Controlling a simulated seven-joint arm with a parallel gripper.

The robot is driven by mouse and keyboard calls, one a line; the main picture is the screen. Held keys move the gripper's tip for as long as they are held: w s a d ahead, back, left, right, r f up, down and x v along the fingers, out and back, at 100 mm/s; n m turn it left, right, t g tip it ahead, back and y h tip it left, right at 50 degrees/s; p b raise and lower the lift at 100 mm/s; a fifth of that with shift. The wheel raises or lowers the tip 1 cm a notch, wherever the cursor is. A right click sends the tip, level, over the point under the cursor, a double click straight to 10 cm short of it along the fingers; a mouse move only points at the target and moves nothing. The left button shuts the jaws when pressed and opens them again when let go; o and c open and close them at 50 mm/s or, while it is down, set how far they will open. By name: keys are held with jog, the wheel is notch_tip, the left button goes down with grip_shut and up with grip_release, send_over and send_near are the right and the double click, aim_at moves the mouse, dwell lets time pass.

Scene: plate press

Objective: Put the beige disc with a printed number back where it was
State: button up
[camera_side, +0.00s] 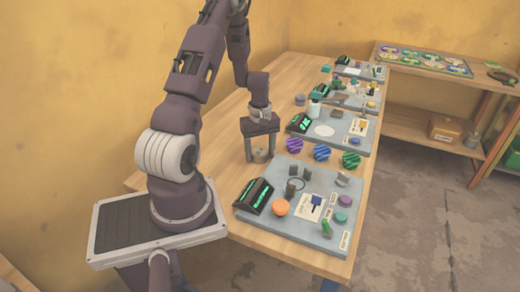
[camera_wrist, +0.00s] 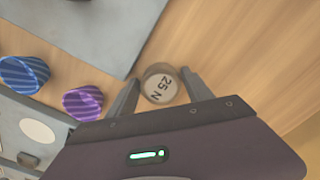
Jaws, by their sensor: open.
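The beige disc (camera_wrist: 161,88) with "25 N" printed on top shows in the wrist view between my gripper's two fingers. In the side view the disc (camera_side: 260,156) stands on the wooden table, left of the striped discs. My gripper (camera_side: 260,158) points down with its fingers spread, one on each side of the disc. In the wrist view my gripper (camera_wrist: 160,78) is open around the disc, with a small gap visible at the sides. I cannot tell exactly how low the fingertips are.
Purple (camera_side: 294,145), blue (camera_side: 321,153) and green (camera_side: 350,160) striped discs stand in a row on the table. A near grey panel (camera_side: 280,172) carries an orange knob and a display. A second grey panel (camera_side: 345,142) has a bare white circle (camera_side: 324,130). Bare wood surrounds the beige disc.

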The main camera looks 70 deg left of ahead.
aim_at(261, 153)
notch_tip(261, 153, up, 12)
jog(key=w+d+r+m+t, duration=0.2)
jog(key=d+r+m, duration=0.4)
jog(key=d+r, duration=0.55)
jog(key=s+d+r+m+t, duration=0.1)
jog(key=s+d+r+m, duration=0.1)
jog(key=s+d+m, duration=0.4)
jog(key=s+d+r+m+t, duration=0.2)
jog(key=s+d+m, duration=0.4)
jog(key=d, duration=0.6)
jog(key=shift+s+r+t, duration=0.3)
jog(key=shift+s+r, duration=0.05)
jog(key=shift+r, duration=0.1)
